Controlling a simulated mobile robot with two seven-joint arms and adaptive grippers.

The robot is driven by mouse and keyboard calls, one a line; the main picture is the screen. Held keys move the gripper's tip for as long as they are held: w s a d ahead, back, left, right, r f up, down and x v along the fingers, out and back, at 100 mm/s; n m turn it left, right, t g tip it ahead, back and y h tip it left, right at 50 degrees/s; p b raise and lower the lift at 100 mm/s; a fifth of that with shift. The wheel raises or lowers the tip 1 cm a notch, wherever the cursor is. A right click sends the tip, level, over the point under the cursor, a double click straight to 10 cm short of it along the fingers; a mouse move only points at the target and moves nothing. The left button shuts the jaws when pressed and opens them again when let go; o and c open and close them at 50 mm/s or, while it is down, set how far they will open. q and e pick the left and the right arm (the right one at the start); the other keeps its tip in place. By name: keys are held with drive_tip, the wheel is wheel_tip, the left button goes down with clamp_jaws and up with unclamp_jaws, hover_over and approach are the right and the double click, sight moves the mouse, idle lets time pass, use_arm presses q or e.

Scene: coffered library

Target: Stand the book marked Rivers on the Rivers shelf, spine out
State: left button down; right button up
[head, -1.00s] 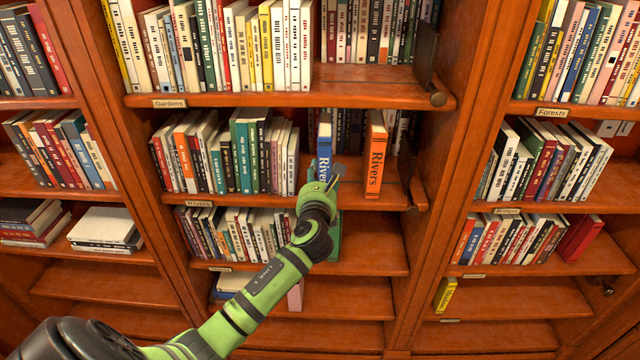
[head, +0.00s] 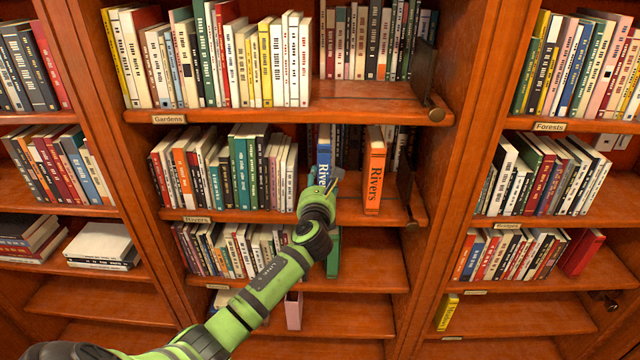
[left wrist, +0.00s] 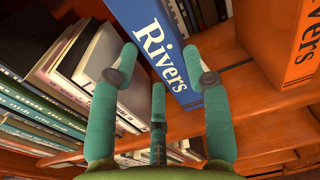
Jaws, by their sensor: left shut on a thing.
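A blue book marked Rivers (head: 324,163) stands upright, spine out, at the Rivers shelf (head: 270,216), right of the row of books. My left gripper (head: 326,184) is shut on its lower part; the left wrist view shows the blue spine (left wrist: 166,52) between the fingers (left wrist: 165,78). The book's lower end is hidden by the gripper in the head view, so I cannot tell whether it touches the board. The shelf label (head: 197,219) reads Rivers. My right gripper is not in view.
An orange book (head: 374,178), also marked Rivers, stands to the right with a gap between. Dark books stand behind. A dark bookend (head: 405,172) is at the right end. The Gardens shelf (head: 280,113) is above; a green book (head: 333,252) is below.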

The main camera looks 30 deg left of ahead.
use_arm(q)
drive_tip(key=shift+f+b, duration=0.35)
drive_tip(key=shift+b, duration=0.05)
drive_tip(key=c, duration=0.6)
unclamp_jaws()
drive_tip(key=shift+o, duration=0.6)
drive_tip(key=shift+s, duration=0.1)
